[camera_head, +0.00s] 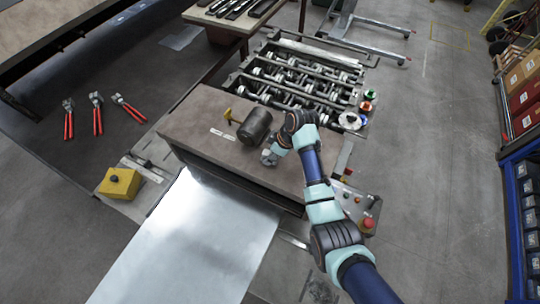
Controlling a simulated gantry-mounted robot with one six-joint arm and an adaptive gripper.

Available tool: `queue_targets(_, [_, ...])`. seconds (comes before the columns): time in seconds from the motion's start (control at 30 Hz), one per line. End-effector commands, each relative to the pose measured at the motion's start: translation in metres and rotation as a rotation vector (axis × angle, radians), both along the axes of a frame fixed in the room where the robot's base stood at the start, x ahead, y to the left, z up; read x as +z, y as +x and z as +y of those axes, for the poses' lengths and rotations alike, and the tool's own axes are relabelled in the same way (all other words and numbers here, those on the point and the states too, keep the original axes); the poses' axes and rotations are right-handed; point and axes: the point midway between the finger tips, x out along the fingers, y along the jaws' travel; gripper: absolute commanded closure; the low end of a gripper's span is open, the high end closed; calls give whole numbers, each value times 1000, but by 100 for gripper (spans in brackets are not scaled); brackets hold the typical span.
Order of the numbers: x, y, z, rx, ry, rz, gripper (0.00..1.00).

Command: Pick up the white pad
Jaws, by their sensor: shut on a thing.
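My gripper (268,156) is low over the brown top of the machine bench (205,118), to the right of a dark cylinder. It is shut on a small pale thing at its fingertips, which looks like the white pad (266,161). The arm's wrist and the fingers hide much of it. I cannot tell whether the pad touches the bench top or is just above it.
Small white labels (222,134) lie on the bench top. A shiny metal sheet (195,250) is in front. A roller machine (300,77) stands behind.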

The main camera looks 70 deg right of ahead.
Motion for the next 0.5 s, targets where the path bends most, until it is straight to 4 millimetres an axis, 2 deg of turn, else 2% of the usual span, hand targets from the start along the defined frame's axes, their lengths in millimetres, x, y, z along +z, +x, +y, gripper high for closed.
queue_targets(0.27, [5, 1, -1, 0, -2, -1, 90])
queue_targets(0.37, [16, 1, -1, 1, -3, -2, 90])
queue_targets(0.5, [46, 1, -2, 1, -5, -4, 90])
